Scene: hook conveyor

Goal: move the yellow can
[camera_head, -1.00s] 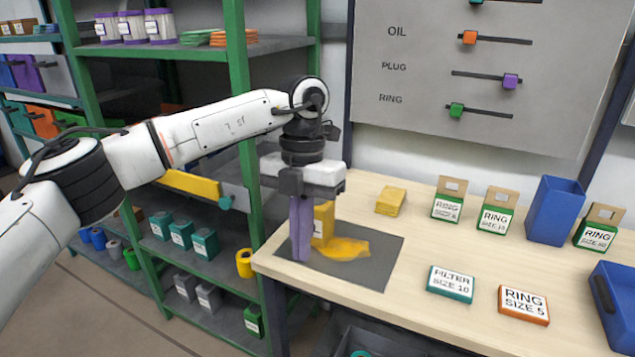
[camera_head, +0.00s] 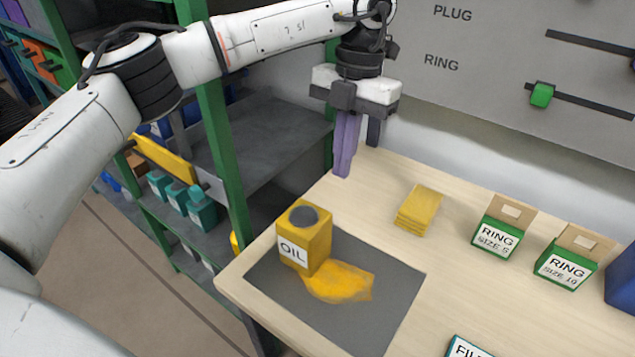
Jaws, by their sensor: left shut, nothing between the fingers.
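The yellow can (camera_head: 316,238), with a grey cap and a white OIL label, stands upright on the dark grey mat (camera_head: 381,308) at the left end of the bench. A yellow-orange spill (camera_head: 342,283) lies on the mat against the can's front right side. My left gripper (camera_head: 342,172) has purple fingers, is shut and empty, and hangs above the bench's back left edge, behind and above the can and apart from it. My right gripper is not in view.
A folded stack of yellow cloths (camera_head: 419,209) lies right of the mat. Green RING boxes (camera_head: 497,232) stand farther right, beside a blue bin (camera_head: 622,277). A green-framed shelf (camera_head: 215,150) stands left of the bench.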

